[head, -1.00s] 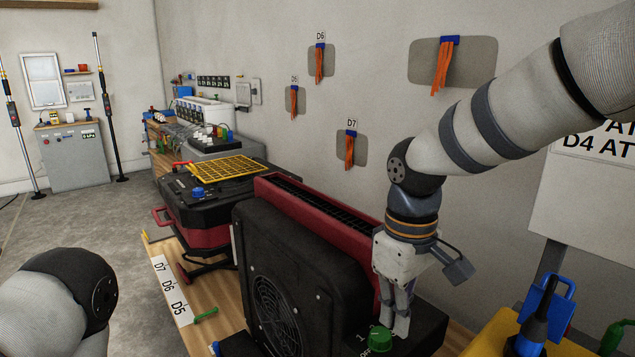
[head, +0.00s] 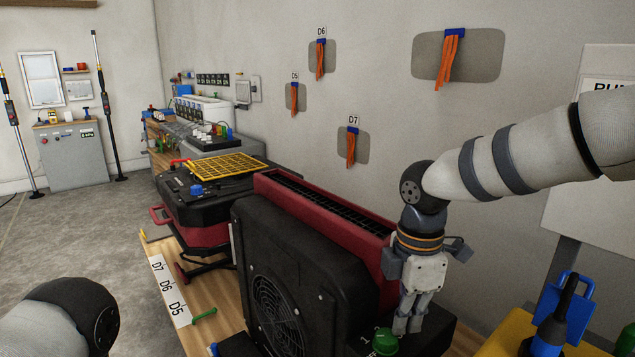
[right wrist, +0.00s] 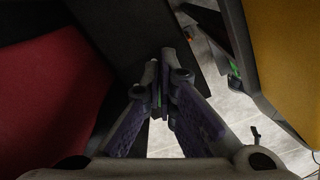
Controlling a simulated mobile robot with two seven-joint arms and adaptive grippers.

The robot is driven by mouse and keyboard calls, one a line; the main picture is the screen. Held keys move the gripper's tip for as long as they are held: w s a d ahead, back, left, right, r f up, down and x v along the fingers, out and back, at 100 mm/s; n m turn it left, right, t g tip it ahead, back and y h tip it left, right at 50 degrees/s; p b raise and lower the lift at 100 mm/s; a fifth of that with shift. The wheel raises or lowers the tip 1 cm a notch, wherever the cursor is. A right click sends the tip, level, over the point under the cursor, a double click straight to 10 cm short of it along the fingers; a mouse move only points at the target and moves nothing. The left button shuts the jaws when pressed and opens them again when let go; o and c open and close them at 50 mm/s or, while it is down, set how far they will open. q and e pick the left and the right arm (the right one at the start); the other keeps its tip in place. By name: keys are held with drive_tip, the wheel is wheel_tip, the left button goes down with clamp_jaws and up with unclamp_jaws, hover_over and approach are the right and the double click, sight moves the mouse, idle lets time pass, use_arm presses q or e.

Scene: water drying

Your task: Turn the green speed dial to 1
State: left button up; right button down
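The green speed dial (head: 385,342) sits on the black low housing (head: 435,335) at the bottom of the head view, with a white "1" beside it. Its lower part runs close to the picture's bottom edge, and I cannot read its setting. My right gripper (head: 407,326) points down just behind and right of the dial, and its fingers are close together. In the right wrist view the fingertips (right wrist: 165,65) nearly meet, with nothing clearly held between them. A thin green sliver shows by the fingers there. My left gripper is out of view.
The black fan housing (head: 275,270) and red grilled unit (head: 330,215) stand left of my right gripper. A blue-handled tool (head: 555,320) stands at right near a yellow surface (head: 500,345). The wall is behind. A green handle (head: 204,314) lies on the wooden bench.

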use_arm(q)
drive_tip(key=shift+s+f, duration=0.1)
use_arm(e)
drive_tip(key=shift+s+f, duration=0.2)
drive_tip(key=shift+f, duration=0.4)
drive_tip(key=shift+s+a+f, duration=0.1)
drive_tip(key=shift+s+f, duration=0.1)
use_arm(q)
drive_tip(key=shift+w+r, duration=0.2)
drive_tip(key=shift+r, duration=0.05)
use_arm(e)
drive_tip(key=shift+s, duration=0.1)
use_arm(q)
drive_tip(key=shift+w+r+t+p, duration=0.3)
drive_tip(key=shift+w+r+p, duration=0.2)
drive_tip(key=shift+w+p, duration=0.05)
use_arm(e)
drive_tip(key=shift+s, duration=0.4)
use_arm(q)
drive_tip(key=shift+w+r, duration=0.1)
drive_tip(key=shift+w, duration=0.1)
use_arm(e)
drive_tip(key=shift+s, duration=0.1)
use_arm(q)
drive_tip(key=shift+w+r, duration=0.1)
use_arm(e)
drive_tip(key=shift+r, duration=0.25)
